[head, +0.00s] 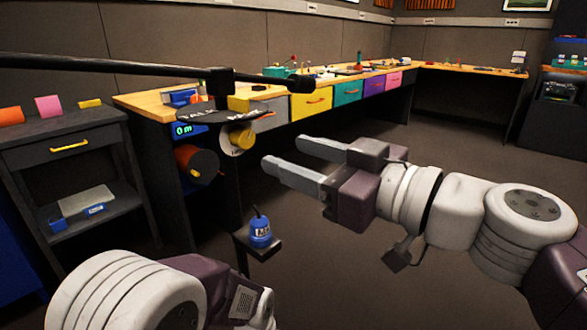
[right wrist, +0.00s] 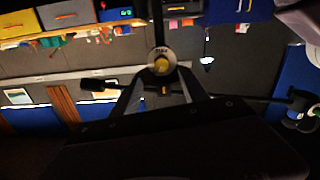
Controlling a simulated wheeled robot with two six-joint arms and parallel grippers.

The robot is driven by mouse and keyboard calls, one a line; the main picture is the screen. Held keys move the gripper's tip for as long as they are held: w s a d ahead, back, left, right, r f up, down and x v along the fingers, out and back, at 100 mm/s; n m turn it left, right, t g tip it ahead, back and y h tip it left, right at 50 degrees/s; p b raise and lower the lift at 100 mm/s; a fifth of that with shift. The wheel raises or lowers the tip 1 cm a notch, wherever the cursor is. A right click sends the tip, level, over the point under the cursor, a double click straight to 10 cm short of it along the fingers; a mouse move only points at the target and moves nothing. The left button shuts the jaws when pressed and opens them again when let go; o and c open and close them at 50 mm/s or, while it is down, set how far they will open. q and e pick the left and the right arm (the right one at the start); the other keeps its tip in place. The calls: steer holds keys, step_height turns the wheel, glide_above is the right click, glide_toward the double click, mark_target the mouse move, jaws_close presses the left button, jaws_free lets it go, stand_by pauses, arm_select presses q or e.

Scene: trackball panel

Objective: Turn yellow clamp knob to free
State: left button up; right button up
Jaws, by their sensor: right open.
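The yellow clamp knob (head: 243,138) sits on a pale round dial on a dark post, below a round black plate with lettering. In the right wrist view the knob (right wrist: 161,65) and its lettered pale ring appear between my fingertips, beyond them. My right gripper (head: 282,152) is open and empty, to the right of the knob and apart from it in the head view. Its two grey fingers also show in the right wrist view (right wrist: 162,80). My left arm enters at the lower left, but its fingers are out of view.
A long black boom (head: 120,68) crosses above the knob. An orange cylinder (head: 196,164) and a lit display (head: 187,130) are to its left. A blue weight-like object (head: 260,232) rests on a small ledge below. A workbench (head: 150,104) with coloured drawers stands behind.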

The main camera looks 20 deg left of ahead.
mark_target(248, 139)
steer(key=p+x, duration=0.1)
steer(key=x, duration=0.8)
steer(key=shift+s+a+r, duration=0.1)
steer(key=shift+s+r, duration=0.05)
steer(key=shift+r, duration=0.05)
steer(key=shift+c, duration=0.3)
jaws_close()
